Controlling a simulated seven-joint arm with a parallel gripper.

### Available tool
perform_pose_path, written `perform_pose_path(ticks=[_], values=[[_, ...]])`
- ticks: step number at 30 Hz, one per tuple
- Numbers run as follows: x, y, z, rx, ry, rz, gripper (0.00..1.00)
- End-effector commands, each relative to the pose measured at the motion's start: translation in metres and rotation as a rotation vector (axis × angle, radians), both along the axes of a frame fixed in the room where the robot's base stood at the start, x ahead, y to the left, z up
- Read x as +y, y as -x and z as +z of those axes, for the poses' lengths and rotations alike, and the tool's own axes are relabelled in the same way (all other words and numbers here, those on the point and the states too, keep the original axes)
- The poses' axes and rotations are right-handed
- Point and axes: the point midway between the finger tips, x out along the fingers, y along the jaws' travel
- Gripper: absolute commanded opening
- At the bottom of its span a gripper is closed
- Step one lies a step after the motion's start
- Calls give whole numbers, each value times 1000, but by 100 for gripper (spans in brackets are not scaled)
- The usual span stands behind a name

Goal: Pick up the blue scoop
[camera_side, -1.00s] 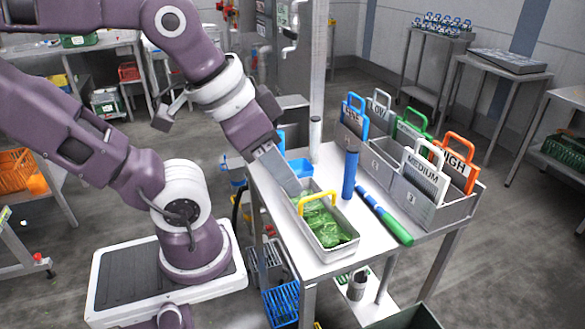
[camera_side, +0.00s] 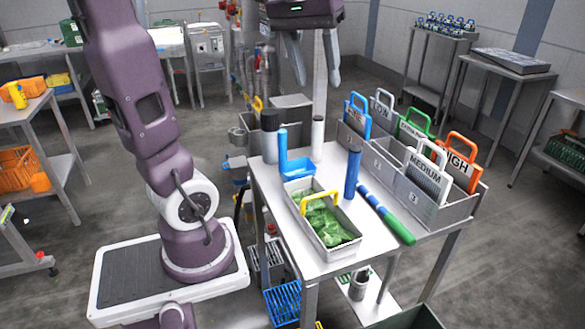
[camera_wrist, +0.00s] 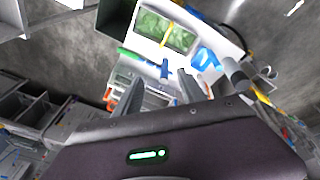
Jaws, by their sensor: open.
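The blue scoop (camera_side: 297,166) stands on the table behind the metal tray, its open bowl facing up and its handle upright at the left. It also shows in the wrist view (camera_wrist: 206,58), to the right of the tray of greens. My gripper (camera_side: 318,80) is open and empty, high above the back of the table and above the scoop. In the wrist view my two fingers (camera_wrist: 158,98) are spread apart with nothing between them, and the scoop is beyond the right finger.
A tray (camera_side: 354,237) of greens with a yellow handle is in front of the scoop. A divided bin (camera_side: 455,207) holds labelled cards.

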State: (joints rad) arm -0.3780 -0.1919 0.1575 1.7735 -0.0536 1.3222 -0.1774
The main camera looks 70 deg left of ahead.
Motion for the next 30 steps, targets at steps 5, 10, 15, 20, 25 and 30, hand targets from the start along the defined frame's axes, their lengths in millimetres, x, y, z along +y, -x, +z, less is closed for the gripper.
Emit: perform_pose_path(ticks=[5, 10, 15, 20, 25, 30], values=[[79, -19, -8, 84, 59, 271, 48], [144, -20, -23, 148, 99, 483, 48], [200, -9, -42, 209, 127, 659, 48], [208, -6, -76, 223, 136, 692, 48], [207, -6, -133, 226, 137, 690, 48], [207, -6, -188, 224, 136, 688, 48]])
